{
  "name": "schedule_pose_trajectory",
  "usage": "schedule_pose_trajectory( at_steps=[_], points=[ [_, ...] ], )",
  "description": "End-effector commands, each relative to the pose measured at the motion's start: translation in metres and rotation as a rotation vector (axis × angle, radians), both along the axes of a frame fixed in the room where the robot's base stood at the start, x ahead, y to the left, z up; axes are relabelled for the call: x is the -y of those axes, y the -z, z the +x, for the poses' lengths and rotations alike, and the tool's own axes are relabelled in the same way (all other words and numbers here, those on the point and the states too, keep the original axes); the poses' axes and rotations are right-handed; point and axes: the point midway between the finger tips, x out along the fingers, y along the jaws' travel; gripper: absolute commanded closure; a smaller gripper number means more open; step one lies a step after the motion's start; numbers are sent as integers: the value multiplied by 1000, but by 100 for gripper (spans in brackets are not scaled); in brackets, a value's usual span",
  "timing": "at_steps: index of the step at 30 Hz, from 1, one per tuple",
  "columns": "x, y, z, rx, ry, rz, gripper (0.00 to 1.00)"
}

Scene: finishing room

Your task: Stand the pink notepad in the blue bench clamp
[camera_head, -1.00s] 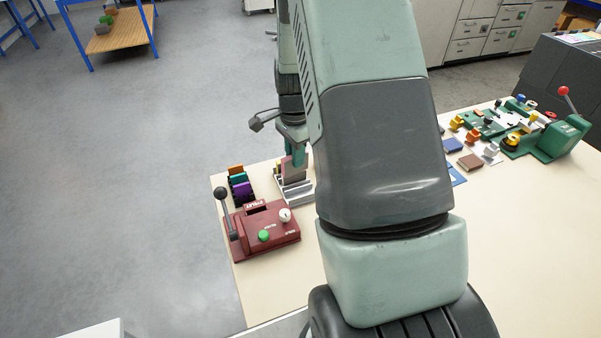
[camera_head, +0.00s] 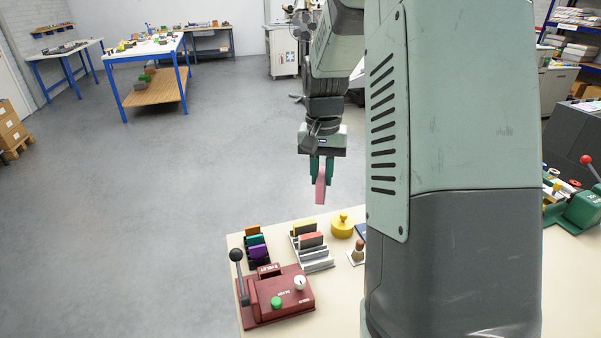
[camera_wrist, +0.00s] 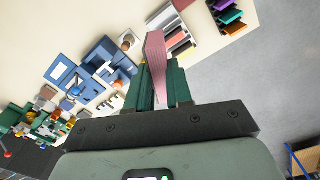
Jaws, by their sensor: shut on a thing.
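My gripper (camera_head: 321,172) is shut on the pink notepad (camera_head: 321,190) and holds it upright in the air, above and behind the table's far edge. In the wrist view the pink notepad (camera_wrist: 157,62) stands out between the green fingers of my gripper (camera_wrist: 160,88), clear of everything below. Blue fixtures lie on the table in the wrist view; the larger one (camera_wrist: 103,58), left of the notepad, looks like the blue bench clamp, but its slot is not clear. In the head view my arm hides nearly all of that area.
A grey rack (camera_head: 318,265) holds several pads. Left of it is a black rack (camera_head: 257,260) with coloured pads. A maroon lever box (camera_head: 280,299) stands in front. A yellow round object (camera_head: 342,227) and a wooden knob (camera_head: 357,252) sit right of the grey rack.

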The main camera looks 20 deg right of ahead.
Motion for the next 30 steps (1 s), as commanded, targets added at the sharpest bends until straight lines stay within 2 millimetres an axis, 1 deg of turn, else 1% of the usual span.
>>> schedule_pose_trajectory(
  at_steps=[1, 5, 6, 7, 9, 12, 15, 18, 21, 24, 30],
  points=[
    [16, 10, 2, -2, 60, 2, 100],
    [61, 40, 5, -4, 246, 3, 100],
    [77, 50, 5, -4, 314, 2, 100],
    [89, 59, 5, -3, 368, 3, 100],
    [118, 79, 2, -1, 495, 4, 100],
    [157, 106, -4, 3, 671, 6, 100],
    [189, 131, -13, 7, 829, 8, 100],
    [214, 150, -22, 11, 955, 9, 100],
    [230, 162, -29, 14, 1040, 9, 100],
    [238, 169, -32, 17, 1087, 10, 100],
    [241, 182, -33, 16, 1105, 10, 100]
  ],
)
